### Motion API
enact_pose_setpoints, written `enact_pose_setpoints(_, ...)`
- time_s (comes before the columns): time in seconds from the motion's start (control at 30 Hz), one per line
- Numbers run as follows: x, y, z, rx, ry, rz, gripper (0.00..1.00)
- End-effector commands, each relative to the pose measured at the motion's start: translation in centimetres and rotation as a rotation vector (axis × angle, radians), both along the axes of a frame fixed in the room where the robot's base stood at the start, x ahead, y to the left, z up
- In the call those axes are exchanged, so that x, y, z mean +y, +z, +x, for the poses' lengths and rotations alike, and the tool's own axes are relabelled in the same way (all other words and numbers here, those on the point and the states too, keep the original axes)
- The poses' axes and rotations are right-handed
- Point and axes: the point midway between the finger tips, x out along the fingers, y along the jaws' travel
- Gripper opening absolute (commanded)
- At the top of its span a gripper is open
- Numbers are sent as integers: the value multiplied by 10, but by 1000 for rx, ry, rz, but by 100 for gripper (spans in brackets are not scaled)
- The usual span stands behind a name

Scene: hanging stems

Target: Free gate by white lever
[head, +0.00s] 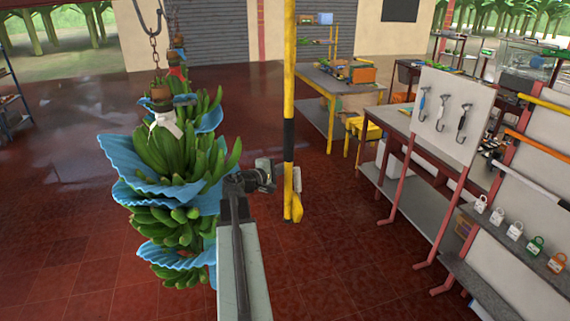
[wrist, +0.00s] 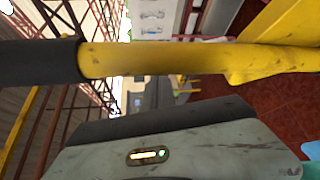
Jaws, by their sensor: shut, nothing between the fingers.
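A yellow post with a black band (head: 289,110) stands upright in the middle of the head view. A small pale upright piece (head: 297,179) sits beside it, above a yellow part (head: 297,207) low on the post; it may be the white lever, but it is too small to tell. I cannot make out a gate for certain. My gripper (head: 268,172) is shut and empty just left of the post in the picture; I cannot tell whether they touch. In the wrist view the yellow and black post (wrist: 170,60) crosses sideways, close to the camera, and no white lever shows clearly.
Banana bunches with blue sheets (head: 165,170) hang from a chain (head: 155,50) left of my arm. At right stand a white tool board (head: 450,85) and a rack with yellow, orange and white bars (head: 540,185) and several padlocks (head: 515,230). Red floor between is clear.

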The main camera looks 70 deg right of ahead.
Motion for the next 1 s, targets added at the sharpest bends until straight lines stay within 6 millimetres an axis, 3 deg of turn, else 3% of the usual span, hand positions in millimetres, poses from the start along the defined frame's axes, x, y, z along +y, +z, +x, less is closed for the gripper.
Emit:
enact_pose_setpoints(0.5,5,3,-11,1,-13,0,0)
enact_pose_setpoints(0.8,49,11,12,2,-10,1,0)
enact_pose_setpoints(1.0,68,13,24,2,-10,1,0)
